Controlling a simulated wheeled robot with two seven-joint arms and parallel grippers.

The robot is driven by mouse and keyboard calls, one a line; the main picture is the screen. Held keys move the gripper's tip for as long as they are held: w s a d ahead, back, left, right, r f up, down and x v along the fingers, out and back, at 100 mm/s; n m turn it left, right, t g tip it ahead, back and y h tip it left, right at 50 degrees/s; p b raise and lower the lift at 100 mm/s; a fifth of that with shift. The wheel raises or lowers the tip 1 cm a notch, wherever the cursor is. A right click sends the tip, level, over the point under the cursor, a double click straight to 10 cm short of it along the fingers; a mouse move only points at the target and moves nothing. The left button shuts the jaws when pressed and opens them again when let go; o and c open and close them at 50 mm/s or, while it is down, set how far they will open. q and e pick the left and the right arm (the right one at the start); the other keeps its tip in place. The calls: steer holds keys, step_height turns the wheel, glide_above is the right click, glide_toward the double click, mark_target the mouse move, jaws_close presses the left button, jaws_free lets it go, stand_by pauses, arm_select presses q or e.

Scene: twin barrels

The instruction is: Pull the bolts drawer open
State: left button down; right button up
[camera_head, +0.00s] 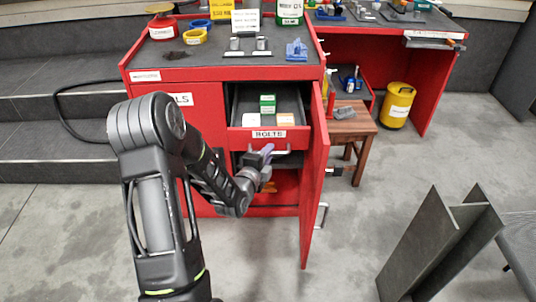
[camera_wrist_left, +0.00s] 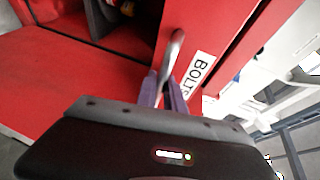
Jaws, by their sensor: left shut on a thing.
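The bolts drawer (camera_head: 262,139) is a red drawer with a white BOLTS label, in the upper part of the red cabinet (camera_head: 210,130). It stands partly out, and small green, white and orange boxes show inside it. Its metal bar handle (camera_head: 284,152) is on the front below the label. My left gripper (camera_head: 267,153) is at the handle, with its purple fingers shut on it. The left wrist view shows the handle (camera_wrist_left: 172,55) between the two fingers (camera_wrist_left: 165,95), beside the BOLTS label (camera_wrist_left: 196,73). My right gripper is not in view.
A red cabinet door (camera_head: 314,180) stands open just right of the drawer. A wooden stool (camera_head: 350,125) and a yellow canister (camera_head: 398,105) are farther right. Grey metal beams (camera_head: 440,240) stand at the lower right. Floor in front of the cabinet is clear.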

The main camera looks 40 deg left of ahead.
arm_select(q)
steer(key=c, duration=1.5)
jaws_free()
steer(key=shift+o, duration=0.2)
steer(key=v, duration=0.7)
steer(key=shift+s, duration=0.35)
steer(key=shift+d, duration=0.1)
